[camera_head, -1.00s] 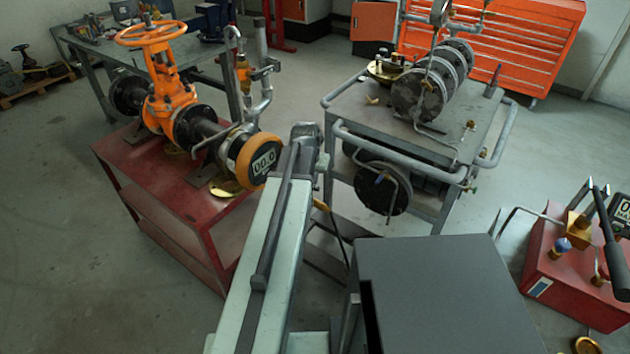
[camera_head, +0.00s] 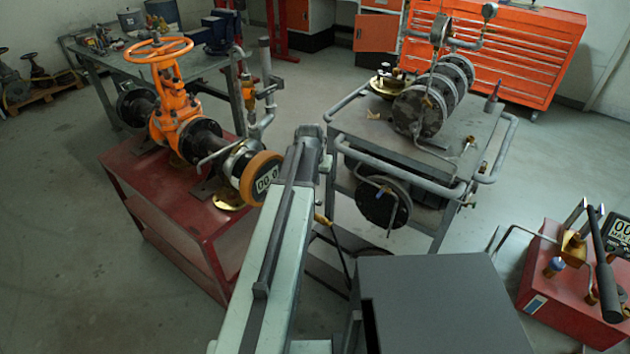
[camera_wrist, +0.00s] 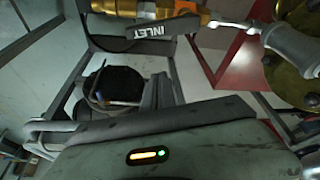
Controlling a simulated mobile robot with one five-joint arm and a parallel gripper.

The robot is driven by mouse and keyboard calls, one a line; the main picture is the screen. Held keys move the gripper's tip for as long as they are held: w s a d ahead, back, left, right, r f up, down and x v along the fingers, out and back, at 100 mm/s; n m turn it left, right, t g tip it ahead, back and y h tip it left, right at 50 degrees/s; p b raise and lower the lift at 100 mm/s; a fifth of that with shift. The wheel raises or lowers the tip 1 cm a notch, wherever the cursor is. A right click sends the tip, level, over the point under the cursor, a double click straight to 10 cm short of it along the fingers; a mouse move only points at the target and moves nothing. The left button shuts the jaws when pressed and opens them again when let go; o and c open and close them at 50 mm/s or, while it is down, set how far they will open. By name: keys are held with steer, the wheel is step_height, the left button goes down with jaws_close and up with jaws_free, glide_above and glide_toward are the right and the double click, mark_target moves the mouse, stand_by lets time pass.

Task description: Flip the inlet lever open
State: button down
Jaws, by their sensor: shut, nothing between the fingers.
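The inlet lever (camera_wrist: 150,28) is a dark flat handle with the white word INLET, at the top of the wrist view. It lies across the picture, just under a brass valve body (camera_wrist: 155,8) that the top edge partly cuts off. My fingers do not show in the wrist view. In the head view my arm reaches toward the gap between the red stand and the grey cart, and its end hides my gripper. I cannot tell how far my gripper is from the lever, or whether they touch. The inlet lever cannot be clearly made out in the head view.
A grey cart (camera_head: 350,125) with flanged pipework stands to the right. A red pump box (camera_head: 560,300) is at the far right. Open floor lies at left.

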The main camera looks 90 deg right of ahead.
steer(key=p+v, duration=0.4)
steer(key=v, duration=0.2)
steer(key=shift+w, duration=0.15)
